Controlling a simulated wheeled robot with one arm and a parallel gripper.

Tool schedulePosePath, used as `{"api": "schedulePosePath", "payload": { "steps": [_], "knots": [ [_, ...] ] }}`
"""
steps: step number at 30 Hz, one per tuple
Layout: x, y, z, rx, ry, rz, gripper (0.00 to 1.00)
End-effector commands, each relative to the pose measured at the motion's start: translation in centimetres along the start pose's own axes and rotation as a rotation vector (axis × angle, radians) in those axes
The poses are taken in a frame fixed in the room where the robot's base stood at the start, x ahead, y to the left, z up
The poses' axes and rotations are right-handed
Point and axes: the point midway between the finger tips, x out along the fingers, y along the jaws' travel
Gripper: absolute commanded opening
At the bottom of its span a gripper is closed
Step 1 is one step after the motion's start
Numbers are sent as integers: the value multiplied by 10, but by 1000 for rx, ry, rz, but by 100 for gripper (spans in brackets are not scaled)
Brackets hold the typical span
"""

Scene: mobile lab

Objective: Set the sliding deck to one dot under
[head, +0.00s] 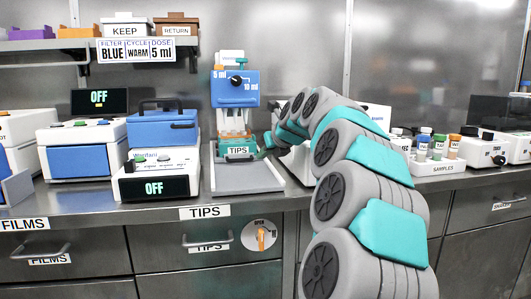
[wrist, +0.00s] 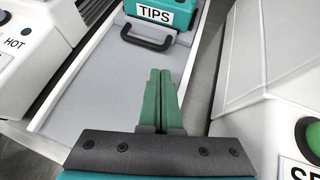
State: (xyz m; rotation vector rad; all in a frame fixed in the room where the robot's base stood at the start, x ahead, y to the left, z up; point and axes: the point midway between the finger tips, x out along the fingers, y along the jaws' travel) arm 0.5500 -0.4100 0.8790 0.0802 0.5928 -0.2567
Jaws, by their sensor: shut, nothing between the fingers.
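A blue and white dosing machine (head: 235,88) with a dial marked 5 ml and 10 ml stands on the bench in the head view. At its foot, a teal box labelled TIPS (head: 238,152) with a dark handle sits at the back of a pale tray-like deck (head: 247,178). The wrist view shows the deck (wrist: 85,85) and the TIPS box (wrist: 160,18) from above. My gripper (wrist: 161,75) is shut and empty, with its green fingers over the deck's right side, in front of the box handle. No dot marks on the deck are clear.
A white device with an OFF display (head: 155,172) stands left of the deck. In the wrist view, white housings flank the deck on the left and right (wrist: 270,65). A samples rack (head: 440,166) stands farther right. A drawer with an orange knob (head: 261,238) is below.

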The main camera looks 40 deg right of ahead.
Motion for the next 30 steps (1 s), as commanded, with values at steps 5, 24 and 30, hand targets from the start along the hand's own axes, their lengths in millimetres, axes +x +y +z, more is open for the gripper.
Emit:
{"api": "schedulePosePath", "payload": {
  "steps": [5, 24, 30],
  "knots": [
    [35, 1, -1, -1, 3, 2, 0],
    [61, 0, 1, -1, 0, 0, 0],
    [73, -5, 12, -1, 3, 0, 0]
  ]
}}
